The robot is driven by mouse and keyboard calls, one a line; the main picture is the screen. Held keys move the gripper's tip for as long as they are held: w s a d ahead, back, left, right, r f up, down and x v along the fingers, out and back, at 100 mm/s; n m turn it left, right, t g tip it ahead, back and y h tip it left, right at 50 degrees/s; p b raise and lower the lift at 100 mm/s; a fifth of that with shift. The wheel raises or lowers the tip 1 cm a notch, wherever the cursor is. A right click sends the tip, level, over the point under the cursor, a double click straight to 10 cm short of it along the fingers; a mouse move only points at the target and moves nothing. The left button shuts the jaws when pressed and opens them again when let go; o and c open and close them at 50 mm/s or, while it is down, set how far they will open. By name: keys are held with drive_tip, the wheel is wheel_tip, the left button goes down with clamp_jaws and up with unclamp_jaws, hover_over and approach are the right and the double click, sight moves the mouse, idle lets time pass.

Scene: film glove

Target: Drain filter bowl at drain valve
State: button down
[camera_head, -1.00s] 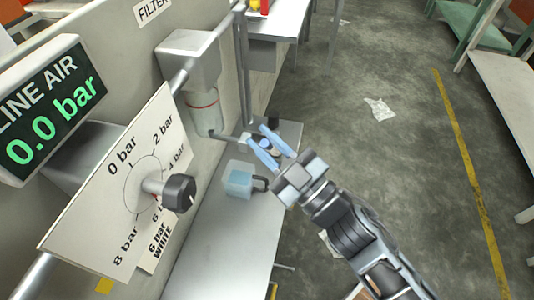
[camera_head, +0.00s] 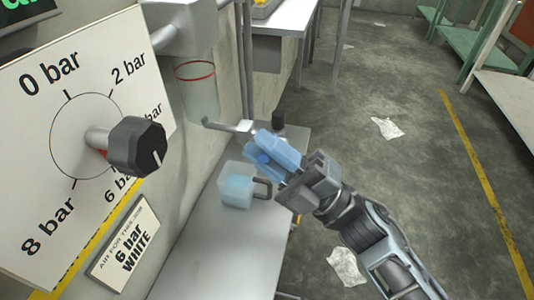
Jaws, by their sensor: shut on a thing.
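The clear filter bowl (camera_head: 201,100) with a red ring hangs from its grey housing (camera_head: 190,27) on the panel. A thin outlet pipe (camera_head: 217,125) runs right from below the bowl to a small pale block (camera_head: 245,127). My gripper (camera_head: 257,148), with light blue fingers, is just right of and below this block. It is shut on a small blue part (camera_head: 263,160), which looks like the drain valve's knob; the fingers mostly hide it. A clear mug (camera_head: 236,188) with bluish liquid or a bluish base stands on the shelf just below my gripper.
The grey metal shelf (camera_head: 205,255) is bare in front of the mug. A small black object (camera_head: 278,119) stands behind my gripper. Open floor lies right.

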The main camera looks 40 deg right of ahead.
drive_tip(key=shift+f+n+g+y+b, duration=0.3)
drive_tip(key=shift+n+y, duration=0.4)
drive_tip(key=shift+n, duration=0.2)
drive_tip(key=c, duration=1.2)
unclamp_jaws()
drive_tip(key=shift+o, duration=0.2)
drive_tip(key=v, duration=0.7)
drive_tip(key=shift+s+d+f, duration=0.15)
drive_tip(key=shift+s+f, duration=0.05)
drive_tip(key=shift+s, duration=0.15)
